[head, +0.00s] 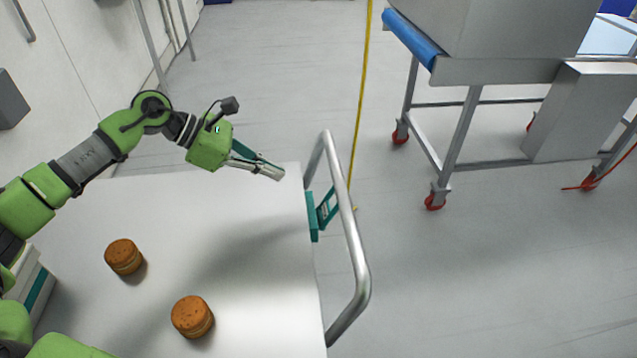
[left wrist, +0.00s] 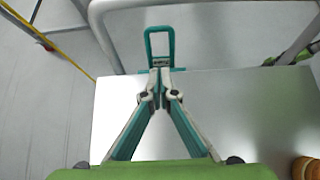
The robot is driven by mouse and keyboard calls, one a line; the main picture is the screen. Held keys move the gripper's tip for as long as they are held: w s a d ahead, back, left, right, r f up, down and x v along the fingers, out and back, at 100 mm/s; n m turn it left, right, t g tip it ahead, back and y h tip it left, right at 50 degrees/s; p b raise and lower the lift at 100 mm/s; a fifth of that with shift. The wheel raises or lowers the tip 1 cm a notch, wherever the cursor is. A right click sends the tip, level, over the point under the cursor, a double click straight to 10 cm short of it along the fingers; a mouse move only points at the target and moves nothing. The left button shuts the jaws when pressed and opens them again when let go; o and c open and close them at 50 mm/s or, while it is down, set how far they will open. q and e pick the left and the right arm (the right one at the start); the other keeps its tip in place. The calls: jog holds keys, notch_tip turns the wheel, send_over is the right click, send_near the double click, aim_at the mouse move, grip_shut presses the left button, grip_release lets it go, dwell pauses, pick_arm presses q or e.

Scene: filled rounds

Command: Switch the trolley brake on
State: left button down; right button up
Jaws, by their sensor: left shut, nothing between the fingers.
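The trolley (head: 250,290) has a flat pale top with a bent metal handle rail (head: 357,265) at its right end. A teal brake lever (head: 328,208), a loop on a teal plate, sits at that edge inside the rail. The lever also shows in the left wrist view (left wrist: 160,28), just beyond the fingertips. My left gripper (head: 281,174) is shut and empty above the far right corner of the trolley top. Its fingertips (left wrist: 156,72) point toward the brake and overlap its base in the wrist view; contact cannot be told. My right gripper is out of view.
Two brown filled rounds (head: 123,257) (head: 192,317) rest on the trolley top, away from the left gripper. A steel stand on red castors (head: 450,140) is at the upper right. The floor (head: 450,290) right of the rail is clear.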

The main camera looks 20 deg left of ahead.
pick_arm(q)
jog(key=p+x, duration=0.2)
jog(key=x, duration=0.8)
jog(key=shift+p, duration=0.3)
jog(key=d, duration=0.1)
jog(key=w+d+p, duration=0.1)
jog(key=d, duration=0.1)
jog(key=shift+w+d+r, duration=0.2)
jog(key=shift+w+r, duration=0.05)
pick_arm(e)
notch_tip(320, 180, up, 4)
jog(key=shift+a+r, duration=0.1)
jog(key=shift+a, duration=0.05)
